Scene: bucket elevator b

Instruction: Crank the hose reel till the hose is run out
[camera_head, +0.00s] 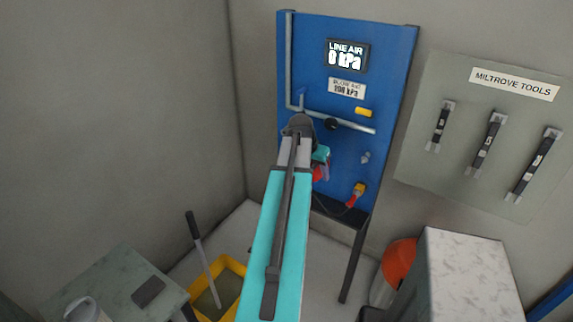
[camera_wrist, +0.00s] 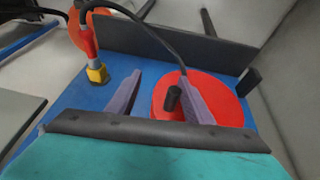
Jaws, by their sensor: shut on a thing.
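The red reel disc (camera_wrist: 228,97) is mounted on the blue panel (camera_wrist: 60,95), with a dark crank knob (camera_wrist: 173,98) standing up from it. My gripper (camera_wrist: 160,80) is at the reel, its two grey-purple fingers spread to either side of the knob and shut on it; the exact contact is hard to see. In the head view my gripper (camera_head: 322,162) covers most of the reel, leaving a bit of red (camera_head: 318,174). A black hose (camera_wrist: 150,30) curves from a red plug (camera_wrist: 87,38) on a yellow fitting (camera_wrist: 97,74) towards the reel.
The panel's display (camera_head: 347,56) reads LINE AIR 0 kPa. A grey pipe (camera_head: 345,123) with a dark knob crosses the panel. A tool board (camera_head: 430,90) hangs to the right. A yellow bucket (camera_head: 228,290), a grey table (camera_head: 115,275) and a pale-topped cabinet (camera_head: 460,260) stand below.

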